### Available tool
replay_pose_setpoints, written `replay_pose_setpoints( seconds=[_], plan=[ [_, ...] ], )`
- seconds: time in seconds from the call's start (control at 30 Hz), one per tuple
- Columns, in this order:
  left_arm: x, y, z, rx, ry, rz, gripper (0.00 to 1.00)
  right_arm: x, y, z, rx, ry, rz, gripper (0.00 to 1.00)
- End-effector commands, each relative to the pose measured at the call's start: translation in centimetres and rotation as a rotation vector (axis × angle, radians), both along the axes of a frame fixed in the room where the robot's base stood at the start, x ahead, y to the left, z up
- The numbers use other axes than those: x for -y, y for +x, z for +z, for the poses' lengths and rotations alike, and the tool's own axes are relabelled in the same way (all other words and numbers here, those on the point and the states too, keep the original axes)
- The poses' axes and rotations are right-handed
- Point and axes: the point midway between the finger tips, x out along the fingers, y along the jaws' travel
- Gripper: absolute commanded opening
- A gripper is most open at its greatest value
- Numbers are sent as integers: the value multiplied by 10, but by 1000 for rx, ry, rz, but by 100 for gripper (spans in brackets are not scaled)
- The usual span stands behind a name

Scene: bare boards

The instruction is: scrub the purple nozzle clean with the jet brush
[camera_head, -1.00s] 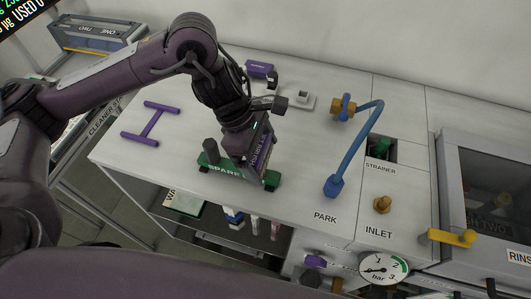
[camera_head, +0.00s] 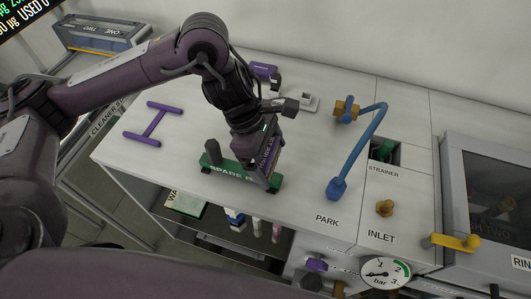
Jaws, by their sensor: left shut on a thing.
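I cannot read the lettering surely. A small purple block (camera_head: 264,70) stands at the back of the table by a grey fitting; I cannot tell whether it is the purple nozzle. A purple H-shaped frame (camera_head: 154,123) lies at the left. My right gripper is not in view.
The STRAINER well (camera_head: 384,152), brass INLET (camera_head: 385,208) and pressure gauge (camera_head: 385,273) are right. A grey cabinet (camera_head: 487,185) with a yellow handle (camera_head: 456,242) stands far right.

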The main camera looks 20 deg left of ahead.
Motion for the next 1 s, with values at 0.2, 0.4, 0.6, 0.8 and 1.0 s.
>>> replay_pose_setpoints(
  seconds=[0.2, 0.4, 0.6, 0.8, 1.0],
  plan=[
    [-13, 1, -2, 2, 1, 4, 72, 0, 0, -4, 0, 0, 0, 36],
    [-27, 1, -2, 0, 1, 3, 72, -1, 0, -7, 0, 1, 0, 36],
    [-28, 1, -2, 0, 0, 0, 72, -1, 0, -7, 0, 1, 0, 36],
    [-16, 0, -1, -1, 0, -3, 72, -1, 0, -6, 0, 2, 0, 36],
    [-2, 0, 0, 1, 0, -2, 72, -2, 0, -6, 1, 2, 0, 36]
  ],
)
